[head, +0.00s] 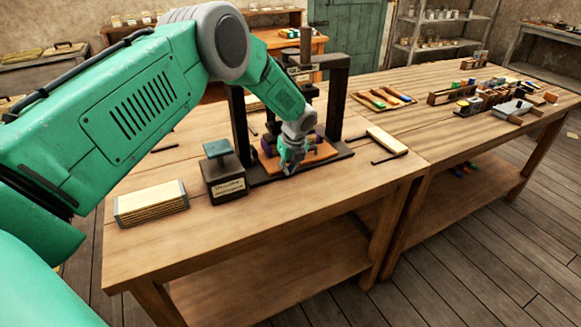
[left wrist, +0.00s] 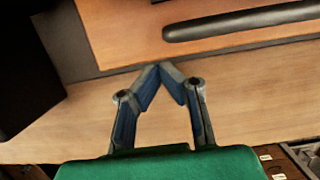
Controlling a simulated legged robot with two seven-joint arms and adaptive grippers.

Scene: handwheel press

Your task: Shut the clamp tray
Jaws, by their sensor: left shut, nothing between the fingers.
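The handwheel press (head: 240,118) has a dark upright frame and stands on the near wooden table. The clamp tray (head: 322,153) is an orange-brown board low in the press, partly hidden behind my left gripper. My left gripper (head: 290,170) is at the tray's front edge, shut and empty. In the left wrist view its fingertips (left wrist: 160,68) meet close to the edge of an orange-brown board (left wrist: 125,30), which looks like the tray. A dark rounded bar (left wrist: 240,20) lies across that board. Whether the fingers touch the tray I cannot tell. My right gripper is not in view.
A dark box with a green top and a label (head: 225,180) stands left of the press. A stack of boards (head: 150,203) lies farther left. A pale block (head: 387,141) lies right of the press. The table front (head: 270,215) is clear.

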